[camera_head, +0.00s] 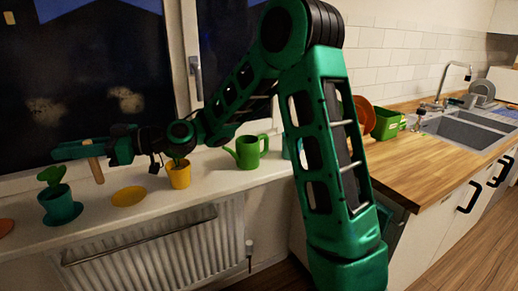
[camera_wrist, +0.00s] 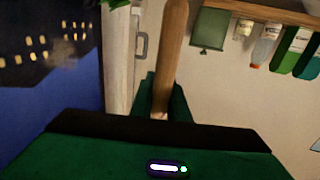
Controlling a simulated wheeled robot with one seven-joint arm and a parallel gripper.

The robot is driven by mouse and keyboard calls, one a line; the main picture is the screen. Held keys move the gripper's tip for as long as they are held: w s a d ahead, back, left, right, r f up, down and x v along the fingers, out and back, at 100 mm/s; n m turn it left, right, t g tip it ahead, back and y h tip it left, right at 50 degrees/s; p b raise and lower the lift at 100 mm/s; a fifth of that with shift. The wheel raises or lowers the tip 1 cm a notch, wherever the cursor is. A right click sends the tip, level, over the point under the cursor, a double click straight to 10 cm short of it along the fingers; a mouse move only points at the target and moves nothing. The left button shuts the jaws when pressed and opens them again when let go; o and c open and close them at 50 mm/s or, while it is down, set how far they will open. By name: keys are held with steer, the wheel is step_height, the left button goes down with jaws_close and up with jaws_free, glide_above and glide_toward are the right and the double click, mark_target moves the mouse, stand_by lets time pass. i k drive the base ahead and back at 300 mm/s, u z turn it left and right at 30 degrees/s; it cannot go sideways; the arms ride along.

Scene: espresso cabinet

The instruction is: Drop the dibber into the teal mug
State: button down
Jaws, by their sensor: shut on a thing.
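The dibber is a plain wooden stick (camera_head: 97,172); in the head view it hangs nearly upright, slightly tilted, below my gripper (camera_head: 88,150). My gripper is shut on it, above the left part of the windowsill. In the wrist view the dibber (camera_wrist: 171,50) stands out between the green fingers (camera_wrist: 160,100). A teal pot (camera_head: 60,206) with a green plant stands on the sill, below and left of the dibber. A teal edge (camera_head: 287,148) shows right of the watering can, mostly hidden behind my arm; I cannot tell if it is the teal mug.
On the sill (camera_head: 215,182) stand a yellow dish (camera_head: 129,196), a yellow pot (camera_head: 179,174) with a plant, and a green watering can (camera_head: 248,152). A radiator (camera_head: 160,253) is below. The wooden counter (camera_head: 440,148) at right holds a green box (camera_head: 387,123) near the sink.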

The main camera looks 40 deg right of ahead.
mark_target(290, 156)
steer(key=u, duration=1.15)
steer(key=k, duration=1.25)
steer(key=z, duration=1.85)
steer(key=i, duration=1)
steer(key=z, duration=0.05)
